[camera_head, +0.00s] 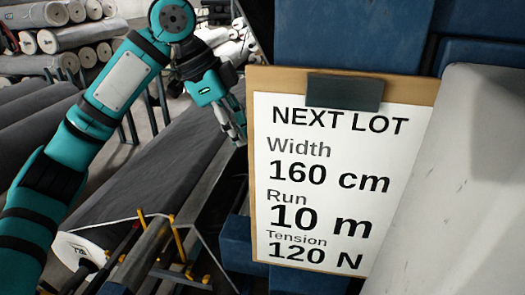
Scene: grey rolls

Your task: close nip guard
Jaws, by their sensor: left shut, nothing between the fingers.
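My left gripper (237,132) is shut and empty. It points downward just left of the clipboard, above the dark grey fabric (150,165); I cannot tell whether it touches anything. I cannot surely pick out the nip guard in this view. Yellow bars (178,240) stand on the dark frame at the lower left, below the gripper; what they belong to is unclear. My right gripper is not in view.
A clipboard (248,200) reading "NEXT LOT, 160 cm, 10 m, 120 N" hangs before blue machine panels (350,35). A large pale surface (470,190) fills the right side. Stacked rolls (75,40) lie at the back left.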

